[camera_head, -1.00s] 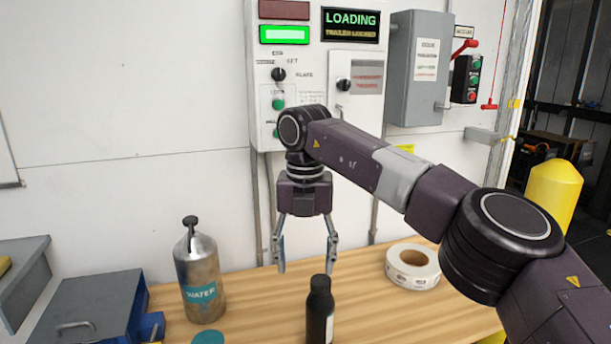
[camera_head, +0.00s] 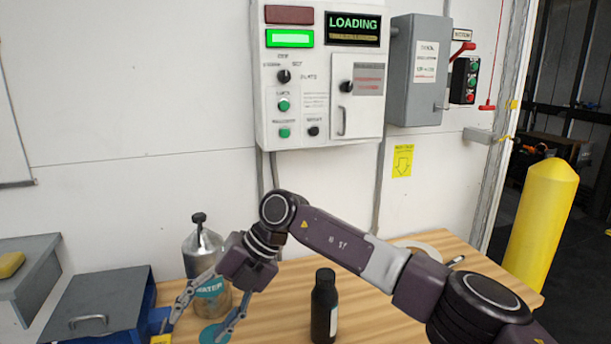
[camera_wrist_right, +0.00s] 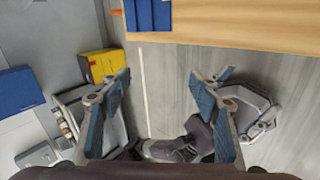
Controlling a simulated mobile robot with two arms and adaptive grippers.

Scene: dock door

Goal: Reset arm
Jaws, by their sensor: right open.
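My right gripper (camera_head: 207,308) is open and empty, its fingers pointing down and to the left in the head view. It is in front of the metal WATER bottle (camera_head: 203,243) and partly covers it; I cannot tell whether they touch. In the right wrist view the two fingers of my right gripper (camera_wrist_right: 160,100) are spread apart with nothing between them. Below them show the floor and the wooden table's edge (camera_wrist_right: 230,32).
A black bottle (camera_head: 323,300) stands on the table near the arm. A tape roll (camera_head: 418,247) is partly hidden behind my forearm. Grey boxes (camera_head: 95,305) stand at left, and a yellow bollard (camera_head: 541,220) at right. The control panel (camera_head: 318,115) is on the wall behind.

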